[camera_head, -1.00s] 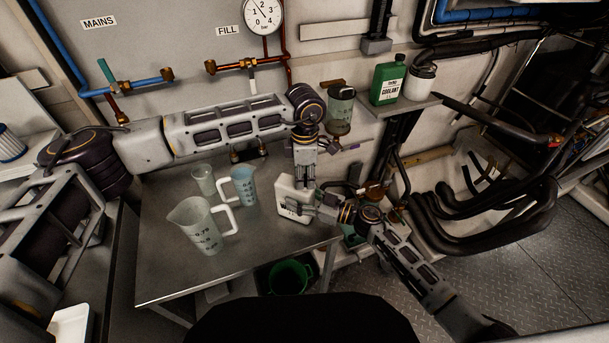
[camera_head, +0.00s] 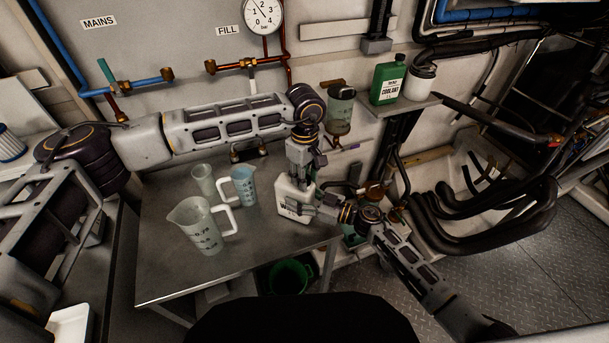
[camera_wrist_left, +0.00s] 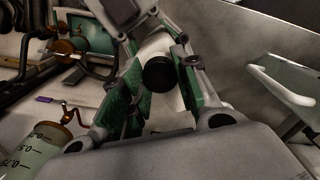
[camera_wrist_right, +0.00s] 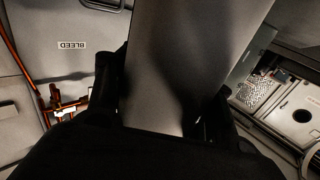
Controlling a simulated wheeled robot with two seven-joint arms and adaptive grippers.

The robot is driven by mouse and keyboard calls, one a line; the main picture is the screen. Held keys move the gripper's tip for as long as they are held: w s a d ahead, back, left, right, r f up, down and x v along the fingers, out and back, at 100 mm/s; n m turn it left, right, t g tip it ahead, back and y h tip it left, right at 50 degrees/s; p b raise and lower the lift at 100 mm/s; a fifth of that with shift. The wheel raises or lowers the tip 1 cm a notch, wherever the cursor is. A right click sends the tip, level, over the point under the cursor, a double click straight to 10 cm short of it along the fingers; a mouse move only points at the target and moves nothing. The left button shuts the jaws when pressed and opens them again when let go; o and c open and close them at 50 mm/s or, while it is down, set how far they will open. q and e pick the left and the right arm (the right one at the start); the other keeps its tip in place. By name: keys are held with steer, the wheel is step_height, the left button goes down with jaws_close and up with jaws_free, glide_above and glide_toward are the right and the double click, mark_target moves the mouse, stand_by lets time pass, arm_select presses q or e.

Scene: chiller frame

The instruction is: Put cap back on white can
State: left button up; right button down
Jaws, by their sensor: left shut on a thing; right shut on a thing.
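The white can (camera_head: 289,209), with a small label, stands at the right part of the metal table. My right gripper (camera_head: 310,208) is shut on the can from the right side; in the right wrist view the can's wall (camera_wrist_right: 180,65) looks grey and fills the middle between the dark fingers. My left gripper (camera_head: 299,178) is above the can's top, tilted, its fingers pointing down. In the left wrist view the round black cap (camera_wrist_left: 158,74) is between its green-padded fingers, with white of the can behind it. I cannot tell whether the cap touches or sits on the neck.
A large measuring jug (camera_head: 198,232), a blue-tinted jug (camera_head: 243,187) and a small beaker (camera_head: 204,179) stand left of the can. A green coolant bottle (camera_head: 388,83) and a white dark-lidded container (camera_head: 420,84) are on the shelf (camera_head: 400,107). A green bucket (camera_head: 289,277) is below the table.

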arm_select(q)
steer(key=m, duration=0.4)
steer(key=o, duration=1.2)
steer(key=shift+r, duration=0.1)
steer(key=shift+r, duration=5.9)
arm_select(e)
steer(key=c, duration=0.5)
jaws_free()
steer(key=shift+d, duration=0.15)
